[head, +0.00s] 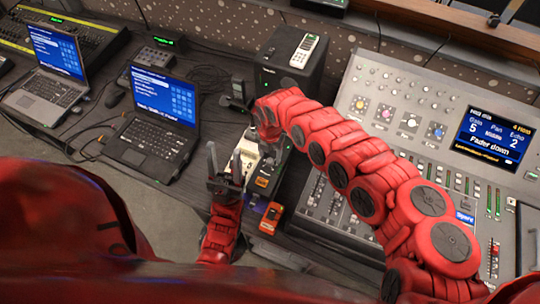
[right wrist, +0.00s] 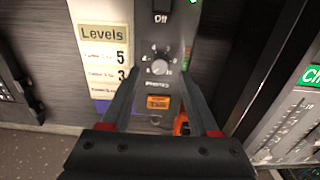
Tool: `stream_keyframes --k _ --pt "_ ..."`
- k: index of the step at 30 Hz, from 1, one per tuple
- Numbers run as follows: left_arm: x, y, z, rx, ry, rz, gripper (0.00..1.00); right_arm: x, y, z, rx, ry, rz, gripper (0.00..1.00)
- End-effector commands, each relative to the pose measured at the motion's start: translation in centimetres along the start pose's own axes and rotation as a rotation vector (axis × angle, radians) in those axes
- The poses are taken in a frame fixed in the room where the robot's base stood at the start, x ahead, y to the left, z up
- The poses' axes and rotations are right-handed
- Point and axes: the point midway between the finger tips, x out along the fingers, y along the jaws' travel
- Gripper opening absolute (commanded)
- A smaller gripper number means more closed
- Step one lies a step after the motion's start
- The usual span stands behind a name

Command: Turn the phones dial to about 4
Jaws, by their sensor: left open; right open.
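The phones dial (right wrist: 159,67) is a small light knob on a dark box (right wrist: 175,40) in the right wrist view, ringed by small scale marks. Its exact pointer setting is too small to read. My right gripper (right wrist: 157,82) is open, its two fingers on either side of the dial's lower area; I cannot tell whether they touch it. In the head view my right arm bends down over this box and hides the dial. My left gripper (head: 225,158) is open and empty, pointing up to the left of the box.
A Levels card (right wrist: 104,65) with numbers 5 and 3 lies left of the box. An orange label (right wrist: 158,102) is below the dial. A mixing console (head: 400,80) stands right, a black speaker (head: 270,75) behind, two laptops (head: 150,125) left. An orange object (head: 271,217) lies at the front.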

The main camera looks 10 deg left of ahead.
Motion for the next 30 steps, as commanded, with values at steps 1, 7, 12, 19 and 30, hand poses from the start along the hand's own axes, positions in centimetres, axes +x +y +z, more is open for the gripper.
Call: stream_keyframes --k 1,7,12,19,30 --pt "0.2 0.0 0.0 0.000 0.000 0.000 0.50 0.7 0.1 -0.2 -0.002 0.001 0.001 0.61" --pt "0.2 0.0 0.0 0.000 0.000 0.000 0.50 2.6 0.1 0.0 0.000 0.001 0.002 0.61" --pt "0.2 0.0 0.0 0.000 0.000 0.000 0.50 3.0 0.0 0.1 0.000 -0.003 -0.001 0.61" --pt "0.2 0.0 0.0 0.000 0.000 0.000 0.50 3.0 0.0 0.1 0.000 -0.003 -0.001 0.60" --pt "0.2 0.0 0.0 0.000 0.000 0.000 0.50 3.0 0.0 0.1 0.001 -0.002 -0.001 0.00"
